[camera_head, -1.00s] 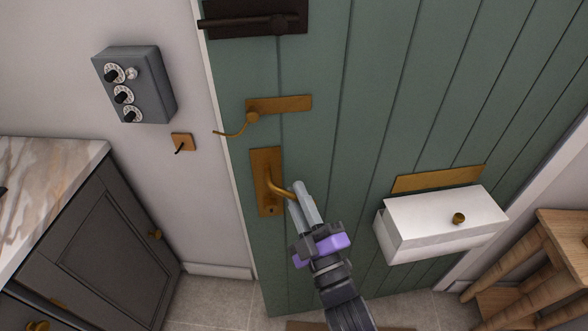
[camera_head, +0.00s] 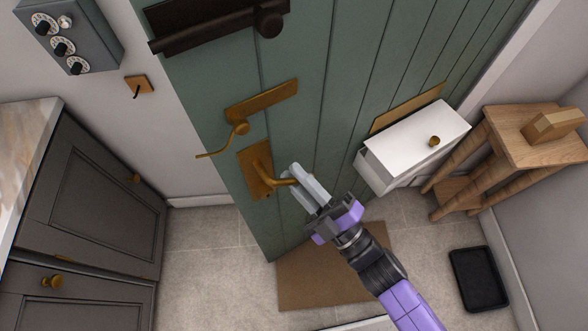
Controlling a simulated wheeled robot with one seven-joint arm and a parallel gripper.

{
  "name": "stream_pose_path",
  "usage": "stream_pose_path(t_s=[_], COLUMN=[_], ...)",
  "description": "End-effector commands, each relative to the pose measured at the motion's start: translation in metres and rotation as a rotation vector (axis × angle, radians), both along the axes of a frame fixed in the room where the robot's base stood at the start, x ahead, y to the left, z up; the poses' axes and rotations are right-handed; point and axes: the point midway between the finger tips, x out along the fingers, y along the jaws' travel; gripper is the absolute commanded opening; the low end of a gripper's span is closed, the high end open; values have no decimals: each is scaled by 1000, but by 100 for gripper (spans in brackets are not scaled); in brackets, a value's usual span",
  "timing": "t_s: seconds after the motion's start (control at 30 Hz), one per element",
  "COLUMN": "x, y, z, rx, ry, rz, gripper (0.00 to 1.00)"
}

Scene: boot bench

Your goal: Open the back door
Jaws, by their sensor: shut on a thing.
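The green plank back door (camera_head: 330,80) stands a little ajar, its left edge swung out toward me over the floor, in front of the wall and skirting.
A white box (camera_head: 415,140) with a brass knob is on the door's right part. A brown mat (camera_head: 335,285) lies below the door. A wooden stool (camera_head: 500,140) and black tray (camera_head: 478,280) are at right. Grey cabinets (camera_head: 90,190) stand left, with floor (camera_head: 215,260) clear between.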

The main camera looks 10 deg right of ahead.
Motion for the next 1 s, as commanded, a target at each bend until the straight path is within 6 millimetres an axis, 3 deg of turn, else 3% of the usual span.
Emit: stream_pose_path(t_s=[0.07, 0.1, 0.2, 0.57, 1.0], x=[1, 1, 1, -2, -50], y=[-3, -3, -2, -2, -36], z=[-3, -3, -2, -2, -25], rx=[-3, -3, -3, -1, -3], ry=[5, 5, 4, 1, 3], rz=[-7, -7, -6, -2, -4], gripper=[0, 16, 36, 36, 36])
